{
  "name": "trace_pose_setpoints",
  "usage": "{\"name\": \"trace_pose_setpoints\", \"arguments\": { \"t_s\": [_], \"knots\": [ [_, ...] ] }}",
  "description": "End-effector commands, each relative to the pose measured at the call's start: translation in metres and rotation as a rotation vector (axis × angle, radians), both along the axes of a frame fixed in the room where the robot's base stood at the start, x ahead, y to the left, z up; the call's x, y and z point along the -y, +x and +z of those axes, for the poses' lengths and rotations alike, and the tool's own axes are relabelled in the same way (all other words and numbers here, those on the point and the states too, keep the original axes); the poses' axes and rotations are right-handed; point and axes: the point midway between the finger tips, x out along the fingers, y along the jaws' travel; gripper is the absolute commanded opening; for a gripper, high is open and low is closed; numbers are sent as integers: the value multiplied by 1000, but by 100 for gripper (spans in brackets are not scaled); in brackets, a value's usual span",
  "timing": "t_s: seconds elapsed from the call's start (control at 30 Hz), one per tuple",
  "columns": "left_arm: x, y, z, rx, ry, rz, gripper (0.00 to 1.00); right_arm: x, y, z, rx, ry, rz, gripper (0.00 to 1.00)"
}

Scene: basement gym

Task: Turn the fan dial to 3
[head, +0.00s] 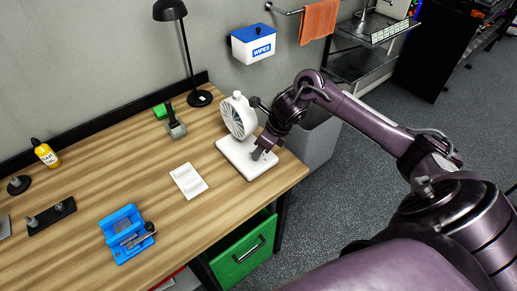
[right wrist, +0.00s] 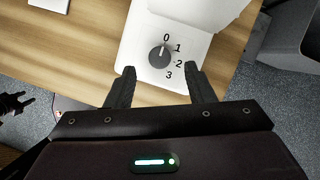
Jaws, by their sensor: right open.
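The white fan (head: 238,117) stands on a flat white base (head: 240,168) near the right end of the wooden desk. In the right wrist view, its round grey dial (right wrist: 158,57) sits on the base, with the numbers 0, 1, 2 and 3 along its right side. The dial's pointer seems to face 0. My right gripper (head: 264,155) is over the front of the base; in its wrist view the right gripper (right wrist: 160,85) has its fingers apart, with the dial ahead of the gap between them. Nothing is held. My left gripper does not show in the head view.
A white tray (head: 188,181) and a blue holder (head: 124,235) lie left of the fan. A black lamp (head: 198,97) and a green-and-grey item (head: 172,122) stand behind. A grey bin (head: 314,138) is beside the desk's right end. Bare desk surrounds the tray.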

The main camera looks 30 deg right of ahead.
Motion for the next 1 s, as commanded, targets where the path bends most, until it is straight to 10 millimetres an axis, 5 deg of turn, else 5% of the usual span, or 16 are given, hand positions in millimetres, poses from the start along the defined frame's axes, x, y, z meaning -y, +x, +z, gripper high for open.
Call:
{"name": "trace_pose_setpoints", "arguments": {
  "t_s": [0.23,0.57,0.9,1.0],
  "knots": [
    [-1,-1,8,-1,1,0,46,-6,10,-29,-1,0,-2,48],
    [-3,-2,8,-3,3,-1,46,-7,12,-35,1,-1,-2,48],
    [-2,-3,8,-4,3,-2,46,-7,12,-35,1,-1,-2,7],
    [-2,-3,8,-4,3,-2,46,-7,12,-34,1,-1,-4,4]
  ]
}}
